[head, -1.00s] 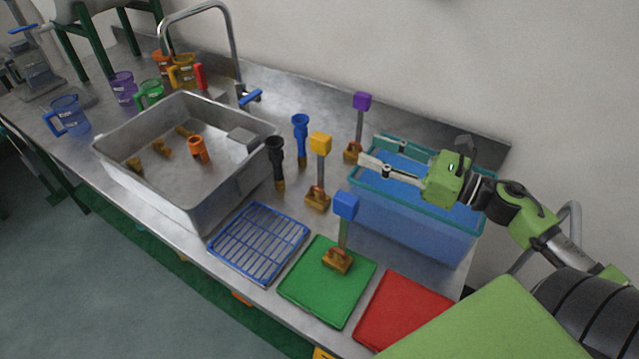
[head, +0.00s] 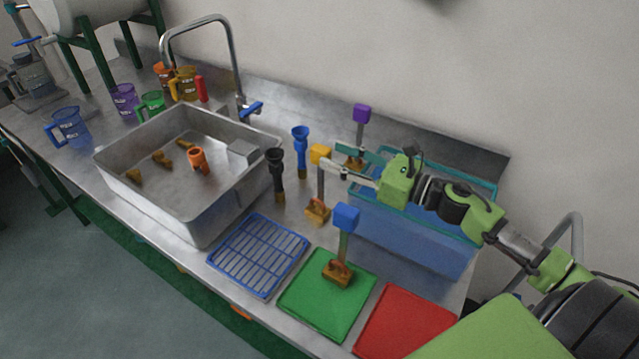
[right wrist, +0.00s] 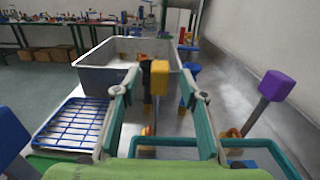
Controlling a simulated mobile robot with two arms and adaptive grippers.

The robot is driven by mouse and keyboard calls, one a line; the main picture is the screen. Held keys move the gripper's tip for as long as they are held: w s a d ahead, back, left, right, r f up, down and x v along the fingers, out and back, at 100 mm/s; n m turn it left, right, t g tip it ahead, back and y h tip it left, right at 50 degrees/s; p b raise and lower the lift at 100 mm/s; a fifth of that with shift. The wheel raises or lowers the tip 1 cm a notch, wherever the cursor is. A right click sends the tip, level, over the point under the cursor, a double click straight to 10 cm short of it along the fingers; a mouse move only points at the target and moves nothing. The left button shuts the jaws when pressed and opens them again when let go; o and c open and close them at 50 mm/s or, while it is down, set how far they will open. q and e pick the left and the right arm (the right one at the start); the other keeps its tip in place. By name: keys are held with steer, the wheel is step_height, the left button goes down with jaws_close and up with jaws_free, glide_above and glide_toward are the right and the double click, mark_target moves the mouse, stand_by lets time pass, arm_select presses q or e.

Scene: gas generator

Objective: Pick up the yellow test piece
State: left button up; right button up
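The yellow test piece has a yellow cube on top (head: 320,153), a thin grey stem and a brown wooden base, and stands upright on the metal counter. My right gripper (head: 331,158) is open at the height of the yellow cube, with its fingertips close to it. In the right wrist view, the yellow cube (right wrist: 159,79) appears between the two spread fingers (right wrist: 160,72), ahead of the palm. I cannot tell whether any finger touches it. Part of the stem is hidden behind a finger in the head view. My left gripper is not in view.
A blue-topped piece (head: 346,218) stands on the green mat (head: 302,300) in front, and a purple-topped one (head: 361,113) behind. A black-topped brush (head: 275,160) and blue brush (head: 300,140) stand at left. The blue tub (head: 420,235) lies under my right arm.

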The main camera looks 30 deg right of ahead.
mark_target(330, 152)
steer(key=p+x, duration=0.1)
steer(key=x, duration=0.3)
steer(key=shift+r+p, duration=0.2)
steer(key=shift+p, duration=0.2)
steer(key=shift+w+a+f, duration=0.1)
steer(key=shift+w+a, duration=0.15)
steer(key=shift+w, duration=0.15)
jaws_close()
